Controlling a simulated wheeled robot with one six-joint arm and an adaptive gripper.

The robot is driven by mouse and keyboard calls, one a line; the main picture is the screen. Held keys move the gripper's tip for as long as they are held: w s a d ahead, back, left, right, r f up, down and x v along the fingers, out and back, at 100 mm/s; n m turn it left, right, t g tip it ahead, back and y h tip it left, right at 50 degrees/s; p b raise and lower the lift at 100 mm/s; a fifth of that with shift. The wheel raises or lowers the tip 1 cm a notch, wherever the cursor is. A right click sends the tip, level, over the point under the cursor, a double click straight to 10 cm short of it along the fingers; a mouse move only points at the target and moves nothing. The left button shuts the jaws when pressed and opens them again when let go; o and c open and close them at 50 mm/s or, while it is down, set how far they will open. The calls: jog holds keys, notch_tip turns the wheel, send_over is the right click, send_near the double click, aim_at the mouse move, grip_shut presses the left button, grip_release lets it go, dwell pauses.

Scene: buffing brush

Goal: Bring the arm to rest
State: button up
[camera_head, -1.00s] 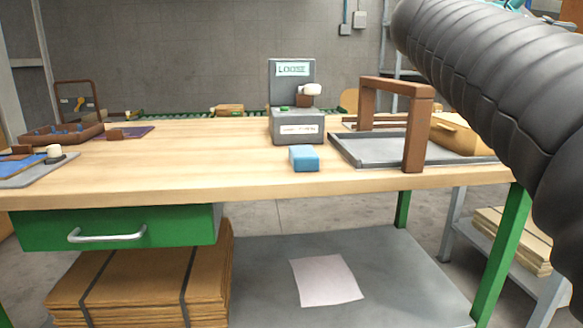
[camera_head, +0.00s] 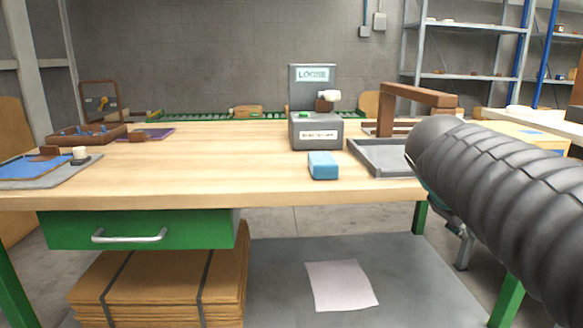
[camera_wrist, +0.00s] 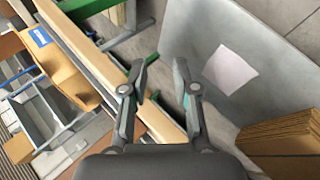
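My arm's black ribbed sleeve comes in from the right edge of the head view and lies low, in front of the workbench's right end. A small part of my gripper's end shows under its tip, and the fingers are hidden there. In the wrist view my gripper (camera_wrist: 164,68) has its two fingers apart with nothing between them. It points down past the front edge of the wooden workbench (camera_head: 230,182), tilted in that view. The grey lower shelf (camera_wrist: 205,35) with a pale paper sheet (camera_wrist: 231,70) shows beyond the fingers.
On the bench stand a grey box with a "LOOSE" sign (camera_head: 313,74), a blue block (camera_head: 323,166), a grey tray (camera_head: 367,160) and a brown wooden frame (camera_head: 420,96). Stacked cardboard (camera_head: 160,285) lies below the green drawer (camera_head: 75,232). The bench's front middle is clear.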

jog(key=s+a+f+m+y+p, duration=0.2)
jog(key=s+a+f+y+p, duration=0.1)
jog(key=s+a+f, duration=0.2)
jog(key=s+a+f+m+y+p, duration=0.2)
jog(key=s+a+f+y+p, duration=0.1)
jog(key=s+a, duration=0.5)
jog(key=shift+s+a+f+m+y, duration=0.25)
jog(key=shift+a+f+y, duration=0.45)
jog(key=shift+a+f, duration=0.5)
